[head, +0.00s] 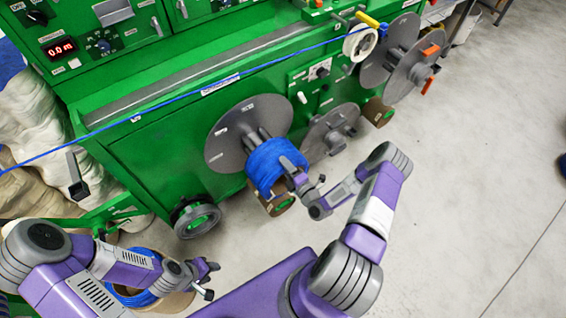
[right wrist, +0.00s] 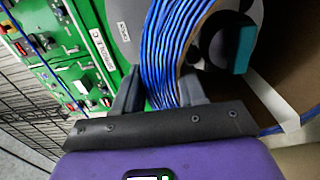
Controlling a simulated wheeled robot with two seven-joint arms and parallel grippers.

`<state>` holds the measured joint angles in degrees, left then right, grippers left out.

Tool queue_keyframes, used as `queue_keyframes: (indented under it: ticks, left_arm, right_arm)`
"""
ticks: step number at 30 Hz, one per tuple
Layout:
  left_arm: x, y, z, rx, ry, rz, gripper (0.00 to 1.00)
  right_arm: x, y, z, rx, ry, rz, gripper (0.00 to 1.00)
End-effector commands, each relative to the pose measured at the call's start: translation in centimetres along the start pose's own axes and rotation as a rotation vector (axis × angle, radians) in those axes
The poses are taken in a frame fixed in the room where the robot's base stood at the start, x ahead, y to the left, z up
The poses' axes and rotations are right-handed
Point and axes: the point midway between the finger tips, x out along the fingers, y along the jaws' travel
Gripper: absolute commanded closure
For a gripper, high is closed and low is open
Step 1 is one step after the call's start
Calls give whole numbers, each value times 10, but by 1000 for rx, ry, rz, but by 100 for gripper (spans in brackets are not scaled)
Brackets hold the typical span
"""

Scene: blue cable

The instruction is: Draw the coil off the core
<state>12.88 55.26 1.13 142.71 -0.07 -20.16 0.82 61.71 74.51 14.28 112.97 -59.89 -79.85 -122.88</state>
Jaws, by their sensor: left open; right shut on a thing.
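The coil of blue cable (head: 266,167) sits around the core in front of a large grey disc (head: 247,132) on the green machine. My right gripper (head: 295,172) is at the coil's right side, shut on it. In the right wrist view the coil's strands (right wrist: 172,50) run between the two fingers. The core (head: 264,135) shows only in part, behind and above the coil. My left gripper (head: 206,279) is open and empty at the lower left, well apart from the coil, near a cardboard reel with blue cable (head: 138,297).
A blue cable line (head: 180,98) runs across the machine's front. Cardboard reels (head: 279,206) lie below the coil, and more grey discs (head: 330,134) stand to the right. A small wheel (head: 197,219) is low on the machine. The floor (head: 480,190) at right is clear.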

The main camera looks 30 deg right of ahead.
Motion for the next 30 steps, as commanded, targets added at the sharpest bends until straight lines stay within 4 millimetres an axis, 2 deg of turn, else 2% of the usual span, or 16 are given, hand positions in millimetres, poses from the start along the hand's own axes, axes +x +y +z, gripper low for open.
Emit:
queue_keyframes:
  ticks: [30]
  left_arm:
    - [-9,4,0,0,0,0,57]
  right_arm:
    - [-50,3,0,1,1,9,100]
